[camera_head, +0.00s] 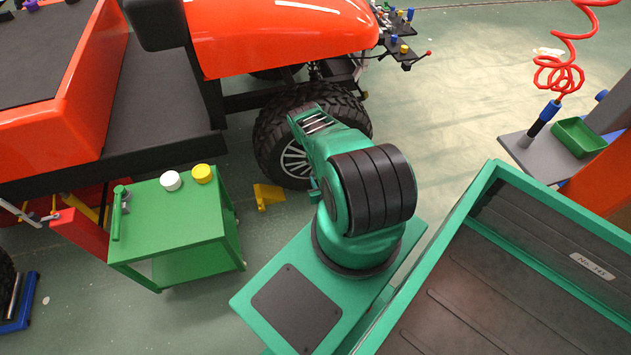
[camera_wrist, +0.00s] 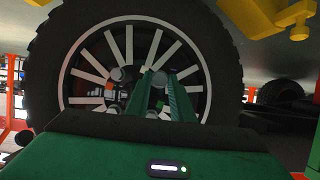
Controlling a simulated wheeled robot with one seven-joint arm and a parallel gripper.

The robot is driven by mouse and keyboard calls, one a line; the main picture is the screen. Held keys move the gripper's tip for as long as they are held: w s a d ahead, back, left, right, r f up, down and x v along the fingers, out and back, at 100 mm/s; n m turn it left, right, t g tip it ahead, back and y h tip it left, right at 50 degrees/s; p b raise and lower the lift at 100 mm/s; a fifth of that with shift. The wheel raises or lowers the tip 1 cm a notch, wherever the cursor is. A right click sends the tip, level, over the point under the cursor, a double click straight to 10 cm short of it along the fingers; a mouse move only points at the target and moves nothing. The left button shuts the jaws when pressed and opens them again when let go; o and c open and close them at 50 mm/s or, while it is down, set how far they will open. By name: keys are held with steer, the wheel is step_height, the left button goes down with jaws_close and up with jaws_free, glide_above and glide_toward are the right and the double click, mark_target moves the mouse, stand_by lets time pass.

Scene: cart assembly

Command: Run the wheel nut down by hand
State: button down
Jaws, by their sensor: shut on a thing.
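The wheel (camera_head: 297,160) is a black tyre with a silver-spoked rim, under the orange vehicle. In the wrist view the wheel (camera_wrist: 92,62) fills the upper picture, with its hub in the middle. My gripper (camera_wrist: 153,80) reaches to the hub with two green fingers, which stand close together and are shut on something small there. The wheel nut itself is hidden or too small to make out between the fingertips. Round grey nuts or studs (camera_wrist: 117,73) show on the hub beside the fingers. In the head view my arm hides the gripper and the hub.
A green cart (camera_head: 170,225) stands left of my arm, with a white cap (camera_head: 170,181), a yellow cap (camera_head: 201,174) and a green tool (camera_head: 117,215) on top. A yellow wedge (camera_head: 267,196) lies on the floor by the wheel. A grey shelf (camera_head: 538,155) with a green tray (camera_head: 580,137) is at right.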

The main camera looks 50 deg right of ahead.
steer(key=shift+d, duration=0.1)
steer(key=shift+w+d, duration=0.6)
steer(key=shift+w, duration=0.2)
steer(key=shift+w+d, duration=0.6)
steer(key=shift+w, duration=0.3)
steer(key=shift+w+d, duration=0.3)
steer(key=shift+w, duration=0.2)
steer(key=shift+w+d, duration=0.3)
steer(key=shift+w, duration=0.2)
steer(key=c, duration=1.7)
jaws_free()
